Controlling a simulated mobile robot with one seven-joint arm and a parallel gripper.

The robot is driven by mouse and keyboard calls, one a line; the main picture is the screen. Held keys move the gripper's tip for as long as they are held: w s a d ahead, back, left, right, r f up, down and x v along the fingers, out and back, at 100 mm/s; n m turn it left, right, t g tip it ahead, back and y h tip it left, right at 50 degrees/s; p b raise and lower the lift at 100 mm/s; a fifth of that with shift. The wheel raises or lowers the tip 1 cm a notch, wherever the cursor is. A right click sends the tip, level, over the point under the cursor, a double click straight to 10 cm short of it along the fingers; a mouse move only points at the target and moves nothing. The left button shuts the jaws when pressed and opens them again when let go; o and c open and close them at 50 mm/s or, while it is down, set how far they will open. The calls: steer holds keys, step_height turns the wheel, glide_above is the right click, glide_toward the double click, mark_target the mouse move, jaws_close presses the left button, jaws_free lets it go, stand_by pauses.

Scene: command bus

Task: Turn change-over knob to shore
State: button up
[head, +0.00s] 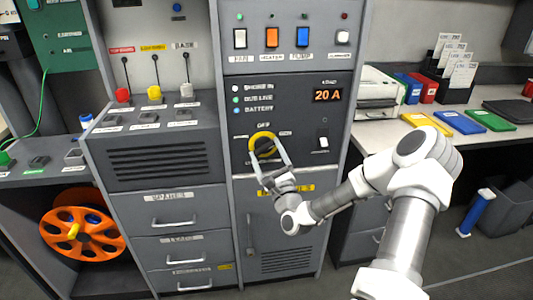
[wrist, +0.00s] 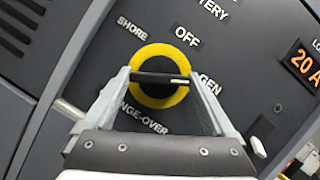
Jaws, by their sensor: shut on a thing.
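The change-over knob (head: 262,135) is a black grip inside a yellow ring on the dark panel. In the wrist view the black grip (wrist: 160,78) lies level across the ring, between my fingertips. My gripper (head: 266,150) is shut on the knob, one finger at each end of the grip; my gripper shows close up in the wrist view (wrist: 159,76). The SHORE label (wrist: 132,28) is up and left of the ring, OFF (wrist: 187,36) up and right, GEN (wrist: 209,84) at right.
A 20 A display (head: 328,96) and a small white switch (head: 322,143) are right of the knob. Rocker switches (head: 272,38) line the panel above. Drawers (head: 175,220) stand left and a desk with coloured folders (head: 428,121) right. An orange reel (head: 82,222) sits low at left.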

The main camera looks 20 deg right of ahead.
steer(key=shift+c, duration=0.4)
steer(key=shift+n, duration=0.5)
steer(key=n+y+p, duration=0.1)
steer(key=n, duration=0.2)
steer(key=n+g+y+p, duration=0.1)
steer(key=n, duration=0.2)
steer(key=shift+d+r+y, duration=0.15)
steer(key=shift+r+y, duration=0.05)
steer(key=shift+y, duration=0.1)
steer(key=n+g+y+p, duration=0.1)
steer(key=n+g+p, duration=0.1)
steer(key=n, duration=0.2)
steer(key=shift+s+r, duration=0.1)
steer(key=n+g+p, duration=0.1)
steer(key=n+p, duration=0.1)
steer(key=n, duration=0.1)
steer(key=shift+r+n, duration=0.1)
steer(key=shift+n, duration=0.2)
steer(key=n+g+h, duration=0.1)
steer(key=n+g, duration=0.1)
steer(key=n, duration=0.2)
steer(key=shift+p, duration=0.4)
steer(key=n+h+b, duration=0.1)
steer(key=n, duration=0.1)
steer(key=n+g+h+b, duration=0.1)
steer(key=n, duration=0.1)
steer(key=shift+g, duration=0.3)
steer(key=shift+r+n, duration=0.1)
steer(key=shift+n, duration=0.2)
